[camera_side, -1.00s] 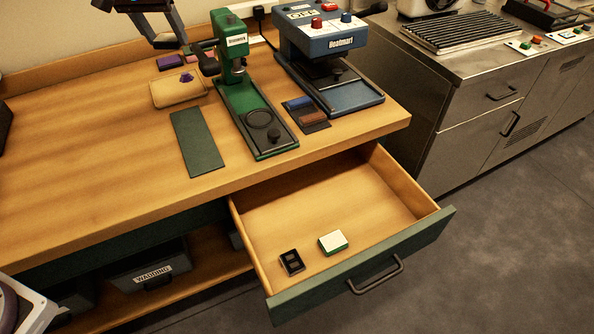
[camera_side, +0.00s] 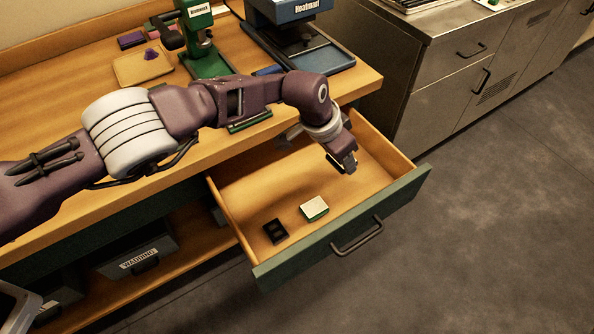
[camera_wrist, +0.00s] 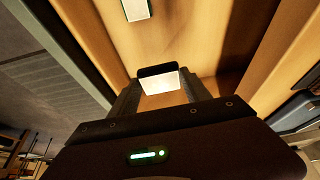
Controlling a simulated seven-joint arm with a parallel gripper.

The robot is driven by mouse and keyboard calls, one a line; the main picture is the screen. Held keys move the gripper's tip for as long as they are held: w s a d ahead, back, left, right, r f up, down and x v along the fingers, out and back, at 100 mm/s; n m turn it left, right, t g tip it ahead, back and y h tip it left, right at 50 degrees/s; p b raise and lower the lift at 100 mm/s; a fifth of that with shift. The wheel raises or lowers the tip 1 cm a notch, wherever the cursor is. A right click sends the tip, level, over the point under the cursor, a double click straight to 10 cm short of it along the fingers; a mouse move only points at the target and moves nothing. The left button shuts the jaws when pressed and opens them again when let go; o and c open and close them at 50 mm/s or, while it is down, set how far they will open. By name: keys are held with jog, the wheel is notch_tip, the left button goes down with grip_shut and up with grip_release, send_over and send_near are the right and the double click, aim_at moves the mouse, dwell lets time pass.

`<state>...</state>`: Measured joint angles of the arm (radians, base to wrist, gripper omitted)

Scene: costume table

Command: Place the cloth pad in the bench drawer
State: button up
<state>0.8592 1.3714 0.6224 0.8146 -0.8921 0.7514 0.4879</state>
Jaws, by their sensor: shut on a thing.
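My gripper (camera_wrist: 160,88) is shut on a small flat piece with a dark edge and a pale face, seemingly the cloth pad (camera_wrist: 158,82). In the side view my gripper (camera_side: 345,163) hangs over the right part of the open bench drawer (camera_side: 395,205), pointing down, with the piece barely visible at its tips. The wrist view shows the wooden drawer floor beyond the held piece. Whether the piece touches the floor is not clear.
A white-and-green block (camera_side: 314,208) and a small black block (camera_side: 275,231) lie in the drawer, left of my gripper. Drawer walls surround the space. The bench top overhangs behind, with a green press (camera_side: 197,40) and a blue machine (camera_side: 300,45).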

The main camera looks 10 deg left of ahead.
aim_at(341, 167)
jog(key=f, duration=0.1)
jog(key=s+d+f, duration=0.1)
jog(key=shift+s+d+f+m, duration=0.15)
jog(key=shift+s+f+m, duration=0.15)
jog(key=shift+f, duration=0.1)
notch_tip(341, 167, down, 8)
jog(key=shift+f, duration=0.2)
jog(key=shift+w+f, duration=0.1)
jog(key=o, duration=1.5)
jog(key=shift+w+a+r, duration=0.1)
jog(key=shift+w+r, duration=0.05)
jog(key=shift+r, duration=0.35)
jog(key=shift+w+a+r, duration=0.1)
jog(key=shift+w+r, duration=0.05)
jog(key=shift+r, duration=0.3)
jog(key=s+v, duration=0.1)
jog(key=v, duration=0.9)
